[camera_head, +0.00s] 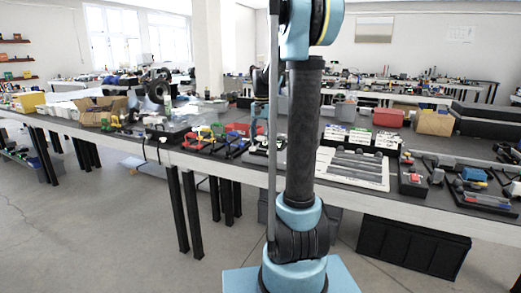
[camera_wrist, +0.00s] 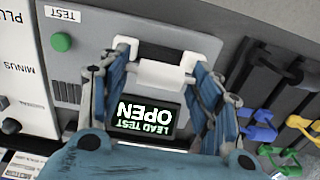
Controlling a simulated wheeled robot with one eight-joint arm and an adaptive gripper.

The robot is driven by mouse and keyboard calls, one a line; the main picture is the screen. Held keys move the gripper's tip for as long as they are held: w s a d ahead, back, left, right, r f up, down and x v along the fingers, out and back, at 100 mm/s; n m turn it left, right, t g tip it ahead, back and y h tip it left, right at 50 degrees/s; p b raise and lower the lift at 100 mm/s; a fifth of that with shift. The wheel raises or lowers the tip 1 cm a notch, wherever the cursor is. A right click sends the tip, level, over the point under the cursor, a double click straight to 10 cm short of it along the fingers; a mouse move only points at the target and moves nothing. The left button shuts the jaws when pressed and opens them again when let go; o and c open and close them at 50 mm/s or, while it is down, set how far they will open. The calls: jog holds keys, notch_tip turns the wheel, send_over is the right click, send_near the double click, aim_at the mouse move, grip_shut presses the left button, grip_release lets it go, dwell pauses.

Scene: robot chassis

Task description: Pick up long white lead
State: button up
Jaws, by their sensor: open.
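In the wrist view my gripper (camera_wrist: 158,58) is open, its two blue fingers spread with pale tips. A short white cylinder (camera_wrist: 165,74) shows between the fingers, over a grey tester panel; I cannot tell whether it touches them or is part of a lead. Below it the tester's dark display (camera_wrist: 146,113) reads "LEAD TEST OPEN". No long white lead can be made out for certain. My gripper is not clear there.
In the wrist view a green button (camera_wrist: 61,42) and a panel marked PLUS and MINUS (camera_wrist: 22,70) lie left.

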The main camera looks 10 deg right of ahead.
jog(key=c, duration=1.3)
jog(key=shift+o, duration=0.2)
notch_tip(320, 180, up, 10)
